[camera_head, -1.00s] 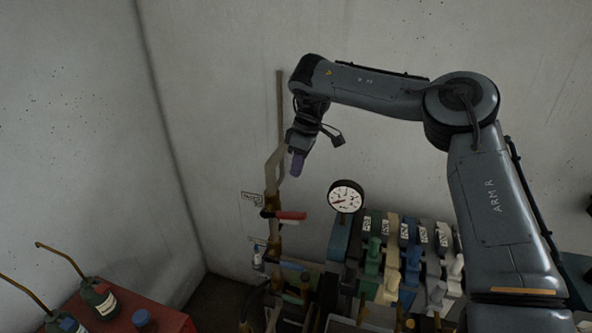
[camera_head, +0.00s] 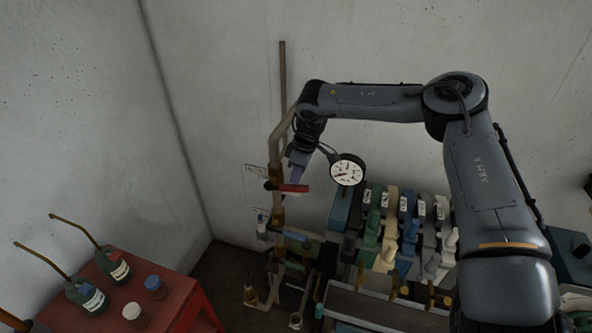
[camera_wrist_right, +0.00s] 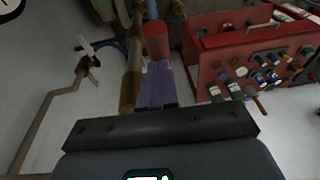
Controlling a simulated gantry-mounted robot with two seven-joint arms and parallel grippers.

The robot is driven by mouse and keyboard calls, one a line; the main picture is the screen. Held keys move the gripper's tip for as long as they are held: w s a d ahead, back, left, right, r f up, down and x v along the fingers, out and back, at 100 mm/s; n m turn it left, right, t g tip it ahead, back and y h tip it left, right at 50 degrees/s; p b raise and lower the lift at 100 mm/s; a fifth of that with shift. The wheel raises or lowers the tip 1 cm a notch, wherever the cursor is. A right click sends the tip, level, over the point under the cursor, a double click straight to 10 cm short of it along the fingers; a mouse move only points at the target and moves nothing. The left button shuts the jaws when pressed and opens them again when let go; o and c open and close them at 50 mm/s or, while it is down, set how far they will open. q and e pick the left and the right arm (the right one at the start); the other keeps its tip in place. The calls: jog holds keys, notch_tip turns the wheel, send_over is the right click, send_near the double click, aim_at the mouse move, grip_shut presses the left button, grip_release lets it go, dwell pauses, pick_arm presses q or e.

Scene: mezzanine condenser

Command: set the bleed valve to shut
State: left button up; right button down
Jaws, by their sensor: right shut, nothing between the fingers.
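A red lever handle (camera_head: 292,188) sits on a valve on the brass-coloured vertical pipe (camera_head: 277,155) by the wall. It points to the right, across the pipe. A small tag (camera_head: 256,171) hangs beside it; I cannot read its text. My right gripper (camera_head: 296,176) has purple fingers pointing down just above the lever. In the right wrist view its fingers (camera_wrist_right: 158,66) are shut and empty, and the red handle (camera_wrist_right: 155,38) lies right at their tips. I cannot tell whether they touch. My left gripper is out of view.
A round gauge (camera_head: 347,170) stands right of the pipe, near my right forearm. Behind the bench are several coloured levers (camera_head: 389,240). A lower valve with a pale handle (camera_head: 262,222) is on the pipework. A red cabinet (camera_head: 182,305) with oil cans and jars stands at left.

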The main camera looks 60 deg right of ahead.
jog(key=shift+s+d, duration=0.1)
jog(key=shift+s+d+f+b, duration=0.1)
jog(key=shift+d+b, duration=0.05)
jog(key=shift+b, duration=0.15)
jog(key=shift+s+d+f+t+b, duration=0.15)
jog(key=shift+t+b, duration=0.1)
jog(key=shift+t, duration=0.15)
jog(key=shift+s+f+t+b, duration=0.1)
jog(key=shift+f+t+b, duration=0.1)
jog(key=shift+t, duration=0.2)
jog(key=shift+a+f+t+y+b, duration=0.25)
jog(key=shift+t+y+b, duration=0.1)
jog(key=shift+t, duration=0.15)
jog(key=shift+f, duration=0.25)
jog(key=shift+s+f+b, duration=0.25)
jog(key=shift+f+b, duration=0.05)
jog(key=shift+f, duration=0.05)
jog(key=shift+r, duration=0.1)
